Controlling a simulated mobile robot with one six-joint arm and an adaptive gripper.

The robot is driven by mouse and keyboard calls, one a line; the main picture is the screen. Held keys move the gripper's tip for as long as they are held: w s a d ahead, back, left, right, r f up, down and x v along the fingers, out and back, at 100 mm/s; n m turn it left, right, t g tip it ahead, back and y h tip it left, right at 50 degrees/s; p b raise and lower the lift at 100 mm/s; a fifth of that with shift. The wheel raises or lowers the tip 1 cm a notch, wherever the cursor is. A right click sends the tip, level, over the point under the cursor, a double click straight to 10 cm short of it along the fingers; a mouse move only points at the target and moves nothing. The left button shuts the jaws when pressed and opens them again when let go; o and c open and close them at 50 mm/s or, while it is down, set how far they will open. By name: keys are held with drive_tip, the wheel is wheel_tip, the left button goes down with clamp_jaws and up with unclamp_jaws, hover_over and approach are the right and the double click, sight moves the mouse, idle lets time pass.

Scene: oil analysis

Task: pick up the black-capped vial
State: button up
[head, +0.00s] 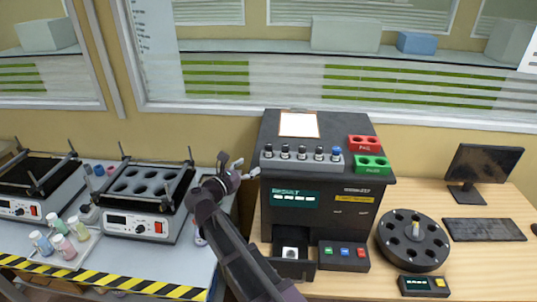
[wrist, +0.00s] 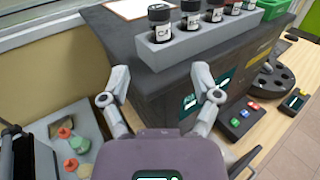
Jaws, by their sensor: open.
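Several black-capped vials with white labels stand upright in a grey rack (head: 350,163) on top of a black analyzer (head: 275,222). The leftmost black-capped vial (head: 268,151) is nearest my gripper; it also shows in the wrist view (wrist: 159,25), at the rack's near end. The rightmost vial (head: 336,154) has a blue cap. My gripper (head: 247,168) is open and empty, just left of the analyzer's upper left edge, apart from the vials. In the wrist view its fingertips (wrist: 161,73) are spread, with the rack (wrist: 200,42) beyond them.
Red (head: 364,143) and green (head: 371,165) holders sit on the analyzer's right side. A black carousel (head: 412,241), small keypad box and monitor (head: 483,170) stand right. Heater blocks (head: 148,200) and coloured-cap bottles occupy the left bench. The wall and window are behind.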

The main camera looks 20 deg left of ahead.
sight(266, 154)
drive_tip(key=shift+x, duration=2.5)
drive_tip(key=shift+x, duration=2.65)
clamp_jaws()
